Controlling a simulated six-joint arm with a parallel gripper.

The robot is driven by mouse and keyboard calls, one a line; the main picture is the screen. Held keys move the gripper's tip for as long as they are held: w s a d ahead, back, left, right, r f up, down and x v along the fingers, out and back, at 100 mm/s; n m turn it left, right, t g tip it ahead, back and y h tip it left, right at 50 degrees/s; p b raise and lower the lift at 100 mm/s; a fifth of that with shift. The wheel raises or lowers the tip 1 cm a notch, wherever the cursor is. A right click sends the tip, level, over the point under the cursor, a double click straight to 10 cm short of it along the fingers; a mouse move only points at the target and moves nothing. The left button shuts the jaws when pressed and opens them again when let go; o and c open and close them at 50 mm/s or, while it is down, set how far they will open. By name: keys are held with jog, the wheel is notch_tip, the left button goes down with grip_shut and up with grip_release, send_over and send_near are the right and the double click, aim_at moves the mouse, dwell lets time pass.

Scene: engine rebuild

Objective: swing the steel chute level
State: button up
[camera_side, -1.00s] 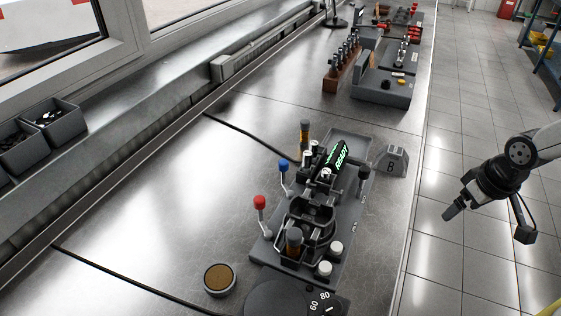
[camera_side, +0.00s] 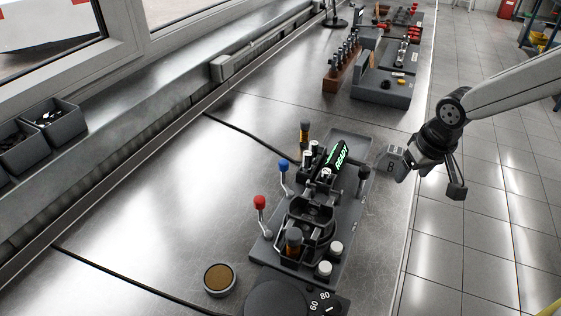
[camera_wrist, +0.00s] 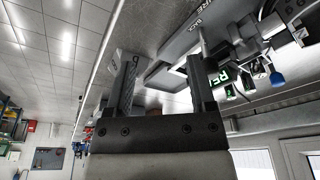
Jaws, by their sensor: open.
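My gripper (camera_side: 408,168) is just right of the fixture, over the bench's right edge and beside the grey block marked B. In the wrist view my gripper (camera_wrist: 161,68) shows two dark fingers spread wide with nothing held between them. The fixture (camera_side: 262,247) carries a green READY display (camera_side: 341,155), a blue-knobbed lever (camera_side: 283,165), a red-knobbed lever (camera_side: 260,203) and a black knob (camera_side: 363,173). A grey tray-like piece (camera_side: 345,136) lies at its far end. I cannot tell for sure which part is the steel chute.
The grey block (camera_side: 389,165) marked B stands close to my gripper. A round brown-topped tin (camera_side: 219,279) and a dark dial (camera_side: 275,300) are at the front. A wooden rack (camera_side: 341,76) and grey trays stand farther back. The bench left of the fixture is mostly clear.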

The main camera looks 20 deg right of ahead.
jog(key=w+a+r+m, duration=0.1)
jog(key=w+a, duration=0.8)
jog(key=a, duration=0.1)
jog(key=m+t+h, duration=0.2)
send_near(283, 162)
jog(key=f, duration=0.2)
jog(key=shift+w+d+r, duration=0.25)
jog(key=shift+w+d, duration=0.1)
jog(key=shift+w, duration=0.15)
jog(key=shift+f, duration=0.1)
jog(key=shift+x, duration=3.8)
jog(key=shift+s+a+f, duration=0.1)
jog(key=shift+a, duration=0.05)
grip_shut()
